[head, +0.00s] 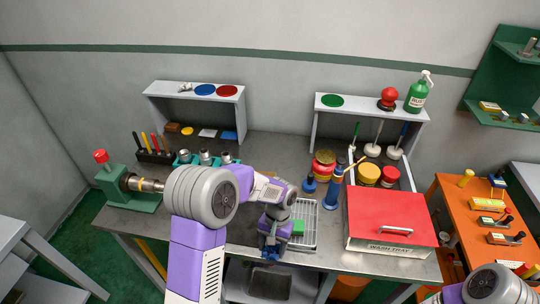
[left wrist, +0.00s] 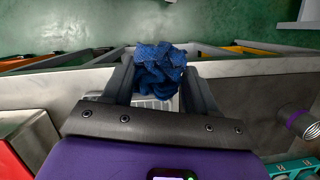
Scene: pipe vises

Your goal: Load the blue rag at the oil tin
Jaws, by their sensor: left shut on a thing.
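My left gripper (head: 271,243) is shut on the crumpled blue rag (head: 269,254), near the front edge of the bench. In the left wrist view the rag (left wrist: 158,68) sits between the two dark fingers of the left gripper (left wrist: 160,82). The rag is held up over the area beside the wire tray. No label marks an oil tin; a red and yellow round tin (head: 323,165) stands behind the tray, and I cannot tell whether it is the oil tin. My right arm shows at the bottom right, but its gripper is out of view.
A red-lidded wash tray (head: 389,216) takes up the bench's right side. A green vise (head: 132,188) holds a pipe at the left. A shelf (head: 371,103) stands behind.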

